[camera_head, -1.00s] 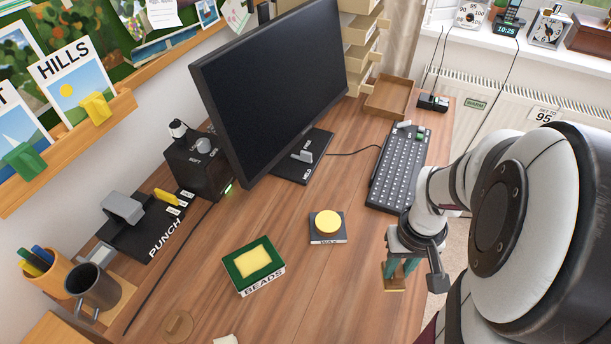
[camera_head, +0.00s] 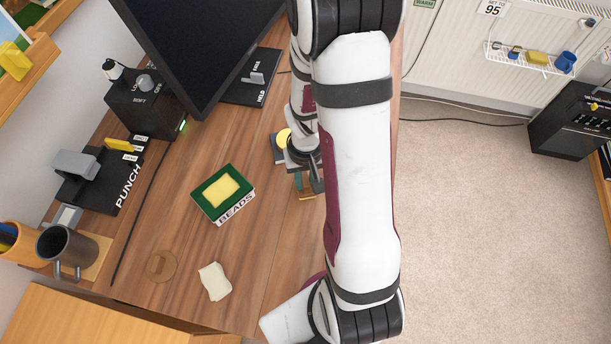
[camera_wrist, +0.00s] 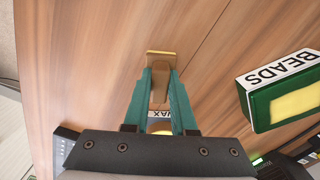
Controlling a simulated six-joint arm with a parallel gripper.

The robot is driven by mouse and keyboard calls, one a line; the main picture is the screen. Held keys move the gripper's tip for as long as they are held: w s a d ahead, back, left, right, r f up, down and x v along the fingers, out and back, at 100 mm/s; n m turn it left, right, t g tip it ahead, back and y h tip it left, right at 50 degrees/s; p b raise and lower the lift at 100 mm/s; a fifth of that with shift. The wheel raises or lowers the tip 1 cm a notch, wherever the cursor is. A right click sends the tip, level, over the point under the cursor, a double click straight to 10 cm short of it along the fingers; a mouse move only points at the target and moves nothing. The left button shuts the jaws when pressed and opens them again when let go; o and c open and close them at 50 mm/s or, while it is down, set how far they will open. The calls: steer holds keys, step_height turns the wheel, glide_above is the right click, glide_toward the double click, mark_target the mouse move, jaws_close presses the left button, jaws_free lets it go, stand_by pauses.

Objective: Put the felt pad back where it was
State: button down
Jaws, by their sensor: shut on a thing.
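My gripper (camera_wrist: 159,95) is shut on the felt pad (camera_wrist: 160,54), a small brown piece with a golden-tan edge and a rounded upright grip between the green fingers. In the head view the gripper (camera_head: 304,180) is over the desk, right of the BEADS box, partly hidden by my arm; the pad shows as a small tan strip (camera_head: 306,197) below the fingers. I cannot tell whether it touches the desk. A yellow round piece on the dark WAX block (camera_head: 284,139) is behind the gripper, partly covered.
The green BEADS box (camera_head: 206,210) with a yellow top stands left of the gripper. A brown disc (camera_head: 162,266) and a cream piece (camera_head: 213,281) lie nearer the front. The mug (camera_head: 67,250), PUNCH tool (camera_head: 86,178) and monitor (camera_head: 195,45) bound the left and back.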

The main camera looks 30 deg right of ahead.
steer(key=c, duration=0.7)
jaws_free()
steer(key=shift+c, duration=0.2)
